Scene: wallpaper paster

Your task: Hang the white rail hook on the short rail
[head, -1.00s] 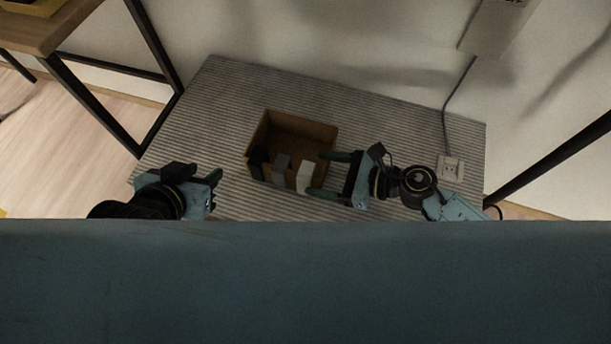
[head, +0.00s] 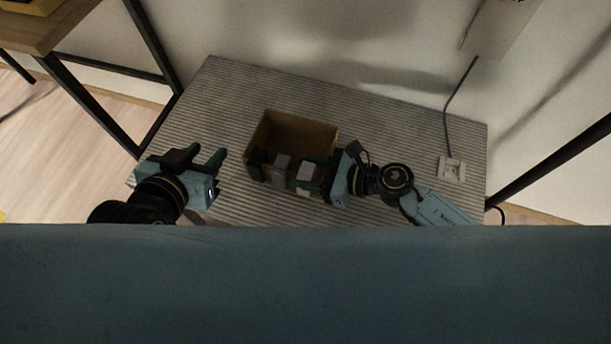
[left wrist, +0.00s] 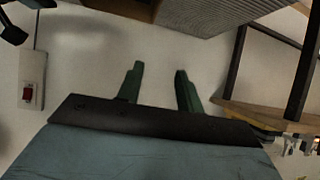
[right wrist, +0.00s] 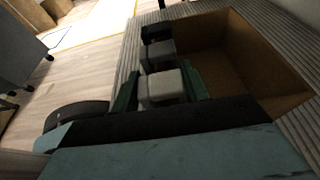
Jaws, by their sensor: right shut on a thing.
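The white rail hook (head: 305,175) is a pale block at the front wall of the brown box, at the right end of a row of blocks. My right gripper (head: 300,173) comes in from the right and is shut on it; the right wrist view shows the white hook (right wrist: 165,84) between the two green fingers. The hook is still at the box wall. My left gripper (head: 207,158) is open and empty, left of the box; its spread fingers also show in the left wrist view (left wrist: 160,85). I cannot make out the short rail for certain.
The open box (head: 300,130) stands on a grey ribbed table (head: 390,130). A grey block (head: 281,168) and a black block (head: 257,162) sit left of the white one. A socket (head: 452,170) with a cable is at the right. A wooden shelf (head: 40,30) stands left.

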